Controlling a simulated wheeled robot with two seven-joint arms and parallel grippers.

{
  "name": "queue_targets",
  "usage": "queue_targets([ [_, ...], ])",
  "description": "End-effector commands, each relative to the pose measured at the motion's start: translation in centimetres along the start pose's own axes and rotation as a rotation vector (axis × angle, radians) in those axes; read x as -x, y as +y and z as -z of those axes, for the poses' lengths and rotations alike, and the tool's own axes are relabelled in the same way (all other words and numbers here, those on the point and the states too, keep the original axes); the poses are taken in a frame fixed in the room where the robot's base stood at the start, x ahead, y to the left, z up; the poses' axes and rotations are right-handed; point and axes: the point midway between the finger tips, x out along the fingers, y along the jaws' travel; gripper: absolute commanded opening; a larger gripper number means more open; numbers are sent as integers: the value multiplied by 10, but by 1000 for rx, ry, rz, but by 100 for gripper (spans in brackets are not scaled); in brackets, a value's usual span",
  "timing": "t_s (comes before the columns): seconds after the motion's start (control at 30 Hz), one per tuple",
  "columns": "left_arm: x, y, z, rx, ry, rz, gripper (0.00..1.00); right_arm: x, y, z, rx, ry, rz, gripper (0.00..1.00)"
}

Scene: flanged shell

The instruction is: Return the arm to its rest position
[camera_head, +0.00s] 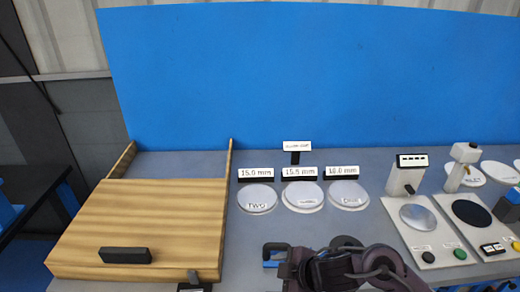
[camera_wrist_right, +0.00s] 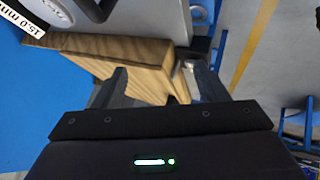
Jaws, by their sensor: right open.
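My right arm (camera_head: 350,268) comes in at the bottom centre of the head view, as dark, rounded links over the front of the grey table. Its fingertips cannot be made out there. In the right wrist view, my right gripper (camera_wrist_right: 160,72) has two dark fingers spread apart, with nothing held between them. Beyond the fingers lies a wooden box (camera_wrist_right: 150,57), which also shows at the left of the head view (camera_head: 150,215) with a black handle. My left gripper is not in view.
Two devices with round plates (camera_head: 418,217) stand right. A blue panel (camera_head: 300,75) closes the back. A small blue and black part (camera_head: 275,255) lies beside my arm.

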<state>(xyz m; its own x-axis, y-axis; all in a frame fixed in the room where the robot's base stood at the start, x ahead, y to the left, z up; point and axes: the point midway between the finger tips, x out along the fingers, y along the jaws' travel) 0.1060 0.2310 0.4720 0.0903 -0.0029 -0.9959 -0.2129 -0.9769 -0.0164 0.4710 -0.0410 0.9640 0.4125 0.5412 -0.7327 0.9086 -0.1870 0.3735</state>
Motion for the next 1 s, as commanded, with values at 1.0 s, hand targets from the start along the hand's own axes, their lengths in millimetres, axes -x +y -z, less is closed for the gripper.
queue_targets([
  [1.0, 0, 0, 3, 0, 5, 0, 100, 113, -115, -138, -1208, -568, -273, 67],
])
